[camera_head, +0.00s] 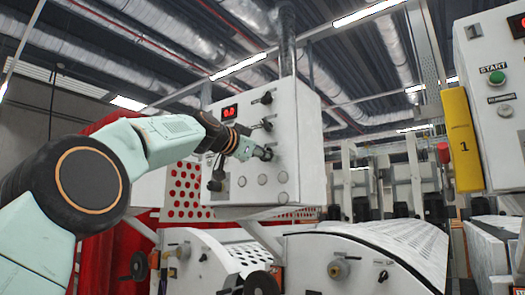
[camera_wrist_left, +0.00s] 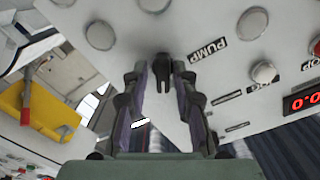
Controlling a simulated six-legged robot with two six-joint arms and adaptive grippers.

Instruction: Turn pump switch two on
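The white control box (camera_head: 305,120) hangs in the middle of the head view. A black rotary switch (camera_head: 263,98) and another below it (camera_head: 266,125) stick out from its front. My left gripper (camera_head: 264,153) is at the panel just below them. In the left wrist view my left gripper (camera_wrist_left: 163,75) is open, its fingers on either side of a black switch (camera_wrist_left: 161,68) beside the upside-down label PUMP (camera_wrist_left: 208,50). I cannot tell whether the fingers touch it, nor which number this switch bears. My right gripper is in neither view.
Round buttons (camera_head: 262,179) sit low on the panel and a red display (camera_head: 229,111) at its upper left. White machine covers (camera_head: 375,250) lie below.

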